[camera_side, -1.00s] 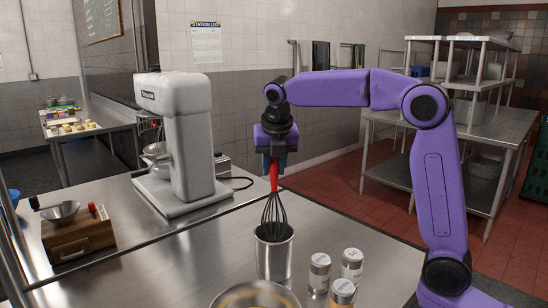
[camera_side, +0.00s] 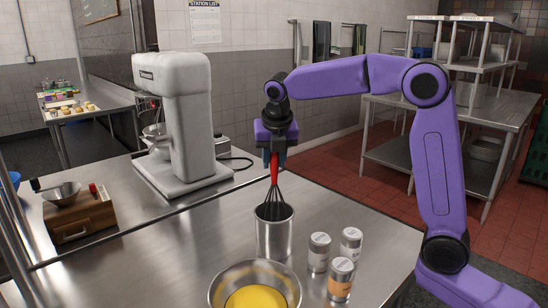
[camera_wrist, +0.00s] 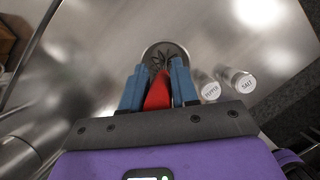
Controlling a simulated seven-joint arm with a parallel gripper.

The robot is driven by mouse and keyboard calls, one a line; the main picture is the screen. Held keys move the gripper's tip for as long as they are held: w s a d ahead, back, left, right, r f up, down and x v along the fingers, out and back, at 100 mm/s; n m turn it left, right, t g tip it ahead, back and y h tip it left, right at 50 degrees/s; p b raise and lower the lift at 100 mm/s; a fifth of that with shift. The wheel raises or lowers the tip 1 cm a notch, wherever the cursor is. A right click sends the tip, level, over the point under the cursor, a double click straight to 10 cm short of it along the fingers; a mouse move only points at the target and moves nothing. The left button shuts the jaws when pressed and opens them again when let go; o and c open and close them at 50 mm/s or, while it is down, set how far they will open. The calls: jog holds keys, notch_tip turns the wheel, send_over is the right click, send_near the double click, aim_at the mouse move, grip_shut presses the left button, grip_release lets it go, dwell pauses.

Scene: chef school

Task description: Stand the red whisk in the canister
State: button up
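The red whisk (camera_side: 274,170) hangs handle up, nearly upright, below my gripper (camera_side: 275,157). Its dark wire head is partly inside the mouth of the steel canister (camera_side: 275,238), with the upper wires showing above the rim. The canister stands upright on the steel table. In the wrist view, my gripper's blue fingers (camera_wrist: 158,88) are shut on the red handle (camera_wrist: 158,93), one on each side. The canister (camera_wrist: 147,55) is beyond the fingertips there, with the wires in its opening. How deep the wires reach is hidden by the canister wall.
Several shakers (camera_side: 319,252) stand close to the right of the canister. A metal bowl of yellow contents (camera_side: 222,290) is in front of it. A white stand mixer (camera_side: 178,120) and a wooden box with a small bowl (camera_side: 80,222) are to the left. Table behind the canister is clear.

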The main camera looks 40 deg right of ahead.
jog(key=o, duration=0.4)
jog(key=shift+o, duration=0.2)
jog(key=shift+r, duration=0.1)
jog(key=v, duration=1.7)
jog(key=shift+s, duration=0.15)
jog(key=s+a+f+m+g+y, duration=0.1)
jog(key=s+a+f+m, duration=0.1)
jog(key=s+f+m, duration=0.35)
jog(key=s+a+f+m+y, duration=0.1)
jog(key=s+a+f+m, duration=0.15)
jog(key=s+f, duration=0.55)
jog(key=s+d+f+m+g, duration=0.1)
jog(key=s+d+f+m, duration=0.2)
jog(key=s+f, duration=0.3)
jog(key=s+d+f+m+g, duration=0.1)
jog(key=s+d+f+m, duration=0.2)
jog(key=s, duration=0.9)
notch_tip(320, 180, down, 4)
jog(key=m, duration=0.2)
jog(key=shift+s+f+m+y, duration=0.25)
jog(key=shift+m+y, duration=0.05)
jog(key=shift+y, duration=0.1)
